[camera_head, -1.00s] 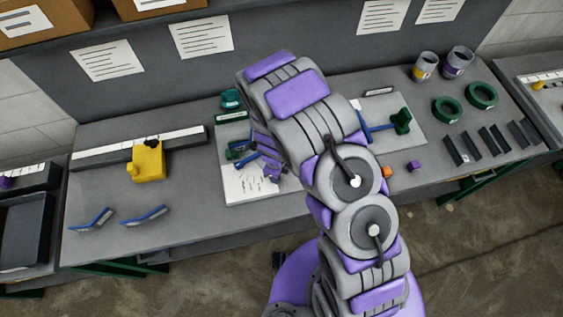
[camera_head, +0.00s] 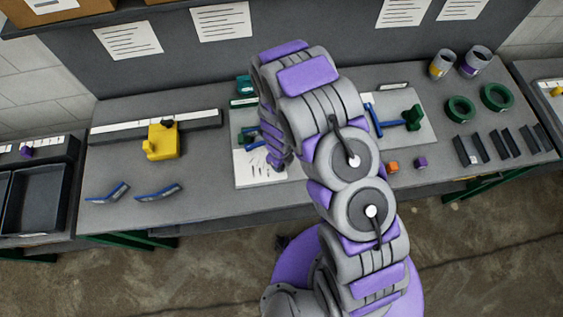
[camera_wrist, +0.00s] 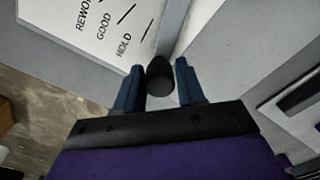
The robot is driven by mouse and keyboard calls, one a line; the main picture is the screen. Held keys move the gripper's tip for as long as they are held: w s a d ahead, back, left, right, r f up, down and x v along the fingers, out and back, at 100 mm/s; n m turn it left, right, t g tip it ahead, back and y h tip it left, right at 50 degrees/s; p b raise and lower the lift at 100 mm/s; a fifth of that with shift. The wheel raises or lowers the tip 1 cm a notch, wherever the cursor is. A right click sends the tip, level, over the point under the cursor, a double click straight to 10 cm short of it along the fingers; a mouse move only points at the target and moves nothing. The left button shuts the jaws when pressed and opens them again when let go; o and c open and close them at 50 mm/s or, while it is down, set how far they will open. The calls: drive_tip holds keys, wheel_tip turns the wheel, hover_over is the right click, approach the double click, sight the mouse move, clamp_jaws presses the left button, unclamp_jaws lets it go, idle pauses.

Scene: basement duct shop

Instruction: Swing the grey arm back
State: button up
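In the wrist view a dark round knob (camera_wrist: 160,77) stands between the two blue fingertips of my gripper (camera_wrist: 160,82). The gap between the fingers is about as wide as the knob, and I cannot tell whether they press on it. A white card (camera_wrist: 118,25) beyond the left finger reads REWORK, GOOD and HOLD, with short dark lines. In the head view my gripper (camera_head: 278,165) is low over a white sheet (camera_head: 250,170) with dark lines at mid-bench, largely covered by my own arm. I cannot make out the grey arm clearly in either view.
A green and blue fixture (camera_head: 412,118) stands right of my arm, with an orange block (camera_head: 393,167) and purple block (camera_head: 421,163) nearby. A yellow block (camera_head: 162,141) sits on a rail at left. Green rings (camera_head: 460,109) and cups (camera_head: 442,64) are at right.

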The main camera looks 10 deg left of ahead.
drive_tip(key=o, duration=0.3)
drive_tip(key=shift+a+f, duration=0.1)
drive_tip(key=shift+a, duration=0.1)
drive_tip(key=shift+s, duration=0.1)
drive_tip(key=shift+d, duration=0.1)
drive_tip(key=shift+d+r, duration=0.1)
drive_tip(key=shift+r, duration=0.35)
drive_tip(key=r, duration=0.5)
drive_tip(key=r+p, duration=0.1)
drive_tip(key=r, duration=1)
drive_tip(key=shift+a+r, duration=0.2)
drive_tip(key=shift+a, duration=0.05)
